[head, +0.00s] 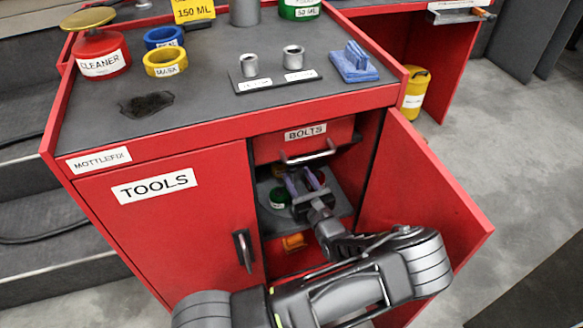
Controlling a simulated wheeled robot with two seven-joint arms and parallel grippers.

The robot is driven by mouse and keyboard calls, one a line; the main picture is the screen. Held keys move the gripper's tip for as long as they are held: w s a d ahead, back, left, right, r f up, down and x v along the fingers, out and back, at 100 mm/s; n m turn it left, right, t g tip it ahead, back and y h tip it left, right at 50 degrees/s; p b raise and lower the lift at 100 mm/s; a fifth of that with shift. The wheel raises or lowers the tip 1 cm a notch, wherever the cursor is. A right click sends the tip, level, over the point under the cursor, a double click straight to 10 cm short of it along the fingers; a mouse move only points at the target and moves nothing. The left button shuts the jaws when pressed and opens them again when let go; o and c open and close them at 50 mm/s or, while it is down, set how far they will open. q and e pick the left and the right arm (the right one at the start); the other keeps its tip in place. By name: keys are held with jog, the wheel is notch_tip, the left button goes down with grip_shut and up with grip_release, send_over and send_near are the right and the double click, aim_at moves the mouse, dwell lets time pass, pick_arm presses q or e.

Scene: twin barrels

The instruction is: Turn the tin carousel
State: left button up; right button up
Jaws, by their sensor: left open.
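The tin carousel (272,218) is a grey disc low inside the open compartment of the red cabinet, partly hidden by my gripper and arm. A green tin (279,198) with a white label stands on it at the left. My left gripper (303,181) is inside the compartment, over the carousel and just right of the green tin. Its two bluish fingers are apart, with nothing clearly between them. I cannot tell whether a finger touches the tin or the carousel. My right gripper is not in view.
The BOLTS drawer (305,138) is above my gripper. The open red door (425,190) stands to the right, and the shut TOOLS door (165,230) to the left. An orange item (294,242) is below the carousel.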

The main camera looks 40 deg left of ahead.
aim_at(294, 170)
pick_arm(q)
jog(key=b+x, duration=0.1)
jog(key=x, duration=0.4)
jog(key=shift+a, duration=0.1)
grip_shut()
dwell(0.4)
dwell(0.9)
